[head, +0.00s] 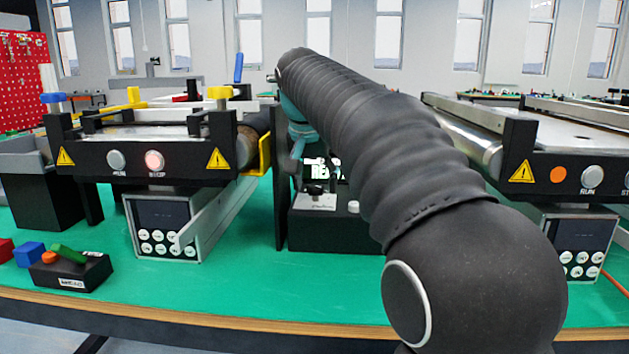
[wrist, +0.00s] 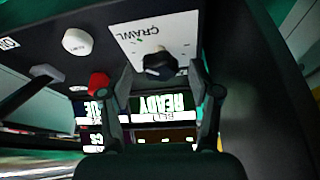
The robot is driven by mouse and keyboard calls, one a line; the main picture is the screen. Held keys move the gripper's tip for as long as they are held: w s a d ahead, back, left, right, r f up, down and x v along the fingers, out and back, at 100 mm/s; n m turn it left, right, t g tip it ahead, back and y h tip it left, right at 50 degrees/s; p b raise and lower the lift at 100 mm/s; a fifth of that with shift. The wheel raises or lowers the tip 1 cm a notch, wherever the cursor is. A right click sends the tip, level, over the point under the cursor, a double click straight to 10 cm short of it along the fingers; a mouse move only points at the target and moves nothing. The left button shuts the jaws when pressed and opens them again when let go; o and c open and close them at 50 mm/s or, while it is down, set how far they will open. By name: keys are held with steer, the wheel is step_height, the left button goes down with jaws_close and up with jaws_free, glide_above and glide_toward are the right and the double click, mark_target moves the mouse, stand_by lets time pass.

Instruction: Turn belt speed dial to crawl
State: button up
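The speed dial is a small black knob (wrist: 160,66) on a pale plate (wrist: 185,32) that reads CRAWL, upside down in the wrist view. My gripper (wrist: 161,72) is open, one finger on each side of the knob. Whether the fingers touch it I cannot tell. Which way the knob's pointer faces is unclear. In the head view the plate (head: 316,202) shows on the dark control box (head: 330,232) between the conveyors, with my arm passing above and in front. My gripper is mostly hidden there.
A lit screen (wrist: 163,104) reads READY behind the knob. A white button (wrist: 77,41) and a red button (wrist: 99,83) sit beside the plate. Conveyors stand left (head: 130,158) and right (head: 515,165). A black block (head: 75,272) with coloured pieces lies front left.

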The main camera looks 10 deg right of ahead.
steer(key=v, duration=1.2)
steer(key=shift+s, duration=0.1)
